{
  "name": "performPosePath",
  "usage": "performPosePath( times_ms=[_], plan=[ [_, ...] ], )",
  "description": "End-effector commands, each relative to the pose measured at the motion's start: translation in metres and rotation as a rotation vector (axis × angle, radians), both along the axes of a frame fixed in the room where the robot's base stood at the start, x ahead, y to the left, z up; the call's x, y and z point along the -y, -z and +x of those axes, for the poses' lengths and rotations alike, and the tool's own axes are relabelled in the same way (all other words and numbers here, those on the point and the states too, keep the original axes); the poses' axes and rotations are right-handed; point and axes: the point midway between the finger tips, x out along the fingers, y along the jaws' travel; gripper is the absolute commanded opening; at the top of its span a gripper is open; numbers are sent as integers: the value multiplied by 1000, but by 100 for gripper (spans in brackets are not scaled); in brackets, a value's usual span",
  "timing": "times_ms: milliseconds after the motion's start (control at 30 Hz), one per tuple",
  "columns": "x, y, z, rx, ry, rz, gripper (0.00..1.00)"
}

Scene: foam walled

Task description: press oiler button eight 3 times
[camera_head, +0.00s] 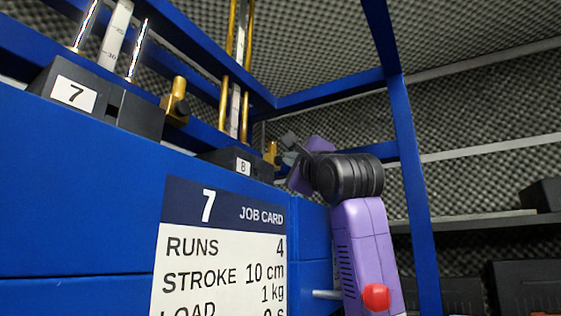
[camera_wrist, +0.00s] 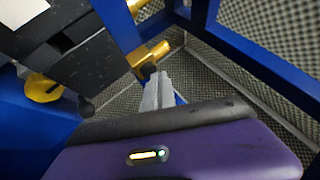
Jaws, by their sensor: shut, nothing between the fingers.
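The black block labelled 8 (camera_head: 243,166) sits on the blue beam in the head view. A small brass fitting (camera_head: 270,152), which looks like oiler eight, stands just right of it, partly hidden. My gripper (camera_head: 289,143) is beside that fitting on its right, fingers shut and empty. Which part of the brass is the button is not clear.
Block 7 (camera_head: 76,92) with a larger brass fitting (camera_head: 176,102) is nearer on the left. A job card (camera_head: 222,250) hangs on the blue front. A blue post (camera_head: 408,160) rises right of my arm. A brass disc (camera_wrist: 42,88) shows left in the wrist view.

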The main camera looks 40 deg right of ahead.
Motion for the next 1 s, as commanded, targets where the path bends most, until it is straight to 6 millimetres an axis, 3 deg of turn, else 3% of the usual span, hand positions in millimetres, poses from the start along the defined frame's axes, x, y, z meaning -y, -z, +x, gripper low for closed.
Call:
performPosePath(
  times_ms=[1000],
  plan=[
    [-6,1,12,-2,-3,0,0]
  ],
)
